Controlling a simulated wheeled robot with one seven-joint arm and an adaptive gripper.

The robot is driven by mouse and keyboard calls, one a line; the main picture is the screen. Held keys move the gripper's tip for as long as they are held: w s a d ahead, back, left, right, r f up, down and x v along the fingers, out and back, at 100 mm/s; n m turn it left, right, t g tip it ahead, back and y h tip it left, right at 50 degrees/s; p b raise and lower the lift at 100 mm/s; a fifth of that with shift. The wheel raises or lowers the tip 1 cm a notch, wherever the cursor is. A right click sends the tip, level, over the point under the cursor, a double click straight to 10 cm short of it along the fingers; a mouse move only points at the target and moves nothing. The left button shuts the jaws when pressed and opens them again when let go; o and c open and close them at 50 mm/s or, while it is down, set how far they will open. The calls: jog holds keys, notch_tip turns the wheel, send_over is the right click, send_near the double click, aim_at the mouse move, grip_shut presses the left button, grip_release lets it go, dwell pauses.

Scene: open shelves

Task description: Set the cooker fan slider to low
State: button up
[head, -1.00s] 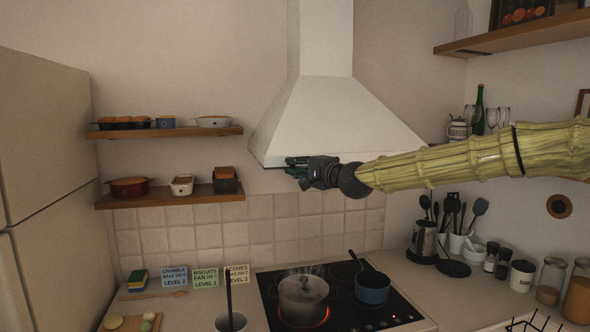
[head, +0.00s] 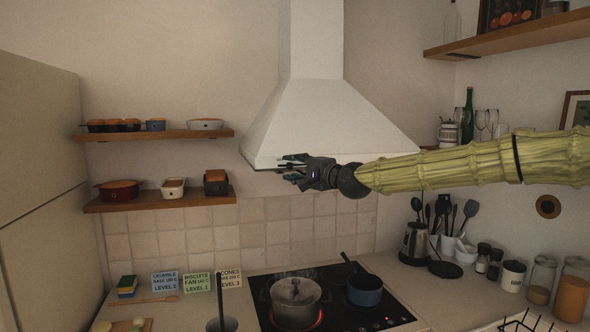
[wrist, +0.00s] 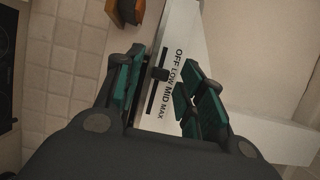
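The cooker hood (head: 325,115) is white and hangs over the hob; its front strip shows in the wrist view (wrist: 196,60). On it is a dark slot with a small black slider knob (wrist: 160,74), beside the printed words OFF, LOW, MID, MAX. The knob looks level with LOW. My gripper (head: 290,167) is at the hood's lower front edge. Clear gaps show between the knob and both fingers. In the head view my gripper hides the slider.
Below is a black hob (head: 337,298) with a steaming lidded pot (head: 295,300) and a blue saucepan (head: 365,290). Wooden shelves (head: 160,200) with dishes are left of the hood. Another shelf (head: 510,35) is at upper right. The air before the hood is free.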

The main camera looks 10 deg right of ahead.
jog(key=v, duration=1.2)
jog(key=shift+w+d, duration=0.1)
jog(key=shift+d, duration=0.05)
